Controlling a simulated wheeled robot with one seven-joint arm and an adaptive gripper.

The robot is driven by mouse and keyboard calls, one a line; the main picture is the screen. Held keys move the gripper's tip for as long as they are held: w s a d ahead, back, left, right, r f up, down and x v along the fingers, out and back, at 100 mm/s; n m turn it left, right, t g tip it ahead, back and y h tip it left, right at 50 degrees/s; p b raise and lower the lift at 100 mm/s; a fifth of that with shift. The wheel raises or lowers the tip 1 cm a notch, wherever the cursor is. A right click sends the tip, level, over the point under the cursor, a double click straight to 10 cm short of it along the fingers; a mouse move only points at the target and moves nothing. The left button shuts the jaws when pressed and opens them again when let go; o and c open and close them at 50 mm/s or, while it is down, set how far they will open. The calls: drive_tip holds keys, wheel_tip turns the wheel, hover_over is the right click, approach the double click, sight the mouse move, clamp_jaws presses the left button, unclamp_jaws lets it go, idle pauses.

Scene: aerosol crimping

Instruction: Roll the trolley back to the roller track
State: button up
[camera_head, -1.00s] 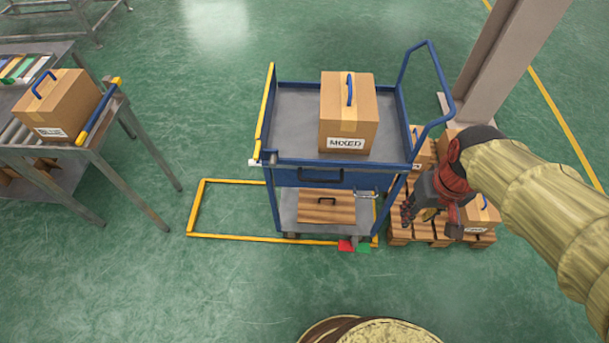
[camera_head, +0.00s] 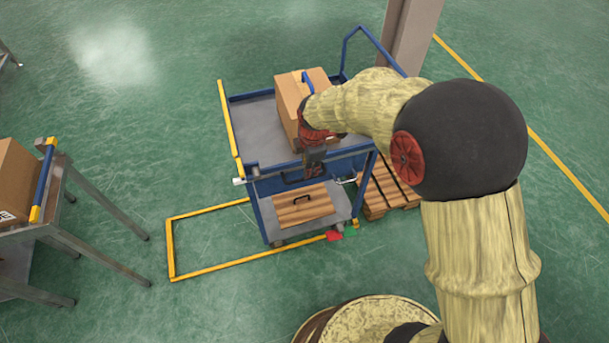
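The blue trolley (camera_head: 262,128) stands at the right end of a yellow floor outline (camera_head: 171,250). A cardboard box (camera_head: 289,97) sits on its grey upper deck, partly hidden by my arm. My gripper (camera_head: 315,168) points down at the trolley's near side, close to the dark blue handle (camera_head: 290,181). I cannot tell whether it touches the handle or how its fingers stand. The roller track (camera_head: 50,222) is at the left edge, cut off by the frame, with a box (camera_head: 15,185) on it.
A wooden pallet (camera_head: 385,190) and a grey column (camera_head: 412,35) stand to the right. The floor between track and trolley is clear inside the outline.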

drive_tip(key=f+b, duration=0.1)
drive_tip(key=f, duration=0.1)
drive_tip(key=w+f, duration=0.1)
drive_tip(key=f, duration=0.2)
drive_tip(key=f+b, duration=0.1)
drive_tip(key=f, duration=0.1)
drive_tip(key=shift+w+a+f+b, duration=0.1)
drive_tip(key=shift+w+f+b, duration=0.05)
drive_tip(key=shift+f+b, duration=0.15)
drive_tip(key=shift+r, duration=0.1)
drive_tip(key=shift+c, duration=0.5)
clamp_jaws()
